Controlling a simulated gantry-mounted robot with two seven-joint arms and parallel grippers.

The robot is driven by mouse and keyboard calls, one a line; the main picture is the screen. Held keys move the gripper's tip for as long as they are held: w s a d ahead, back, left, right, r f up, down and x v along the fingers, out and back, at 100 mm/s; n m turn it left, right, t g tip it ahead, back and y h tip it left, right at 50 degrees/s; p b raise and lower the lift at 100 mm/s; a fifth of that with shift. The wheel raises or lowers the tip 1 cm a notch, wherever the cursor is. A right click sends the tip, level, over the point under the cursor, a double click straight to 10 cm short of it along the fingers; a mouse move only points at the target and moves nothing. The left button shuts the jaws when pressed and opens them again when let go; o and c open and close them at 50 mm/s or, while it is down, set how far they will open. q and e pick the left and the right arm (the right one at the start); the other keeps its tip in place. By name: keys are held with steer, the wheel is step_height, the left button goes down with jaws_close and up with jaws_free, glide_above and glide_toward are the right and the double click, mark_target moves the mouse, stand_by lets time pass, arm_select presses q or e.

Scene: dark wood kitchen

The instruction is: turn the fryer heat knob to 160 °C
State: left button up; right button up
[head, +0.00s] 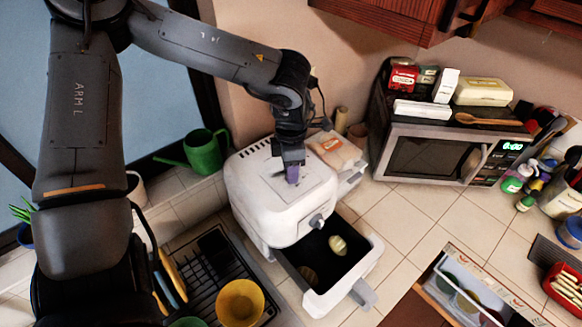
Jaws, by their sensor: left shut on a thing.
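The white fryer (250,205) stands on the tiled counter, with a flat panel on its top. My left gripper (292,176) points down at this panel, its fingers shut on the heat knob there. The knob itself is hidden by the fingers, so its setting cannot be read. A grey round knob (317,221) shows on the fryer's front, apart from the gripper. The fryer's drawer (362,262) is pulled out, with a few pale food pieces (337,244) in its dark inside. My right gripper is not in view.
A microwave (430,155) with packets on top stands to the right. A green watering can (203,152) is behind left. A dish rack (205,270) with a yellow bowl (239,301) is in front left. Free tiles lie between drawer and microwave.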

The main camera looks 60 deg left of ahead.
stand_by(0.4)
arm_select(q)
steer(key=o, duration=1.1)
steer(key=shift+c, duration=0.2)
step_height(320, 180, up, 11)
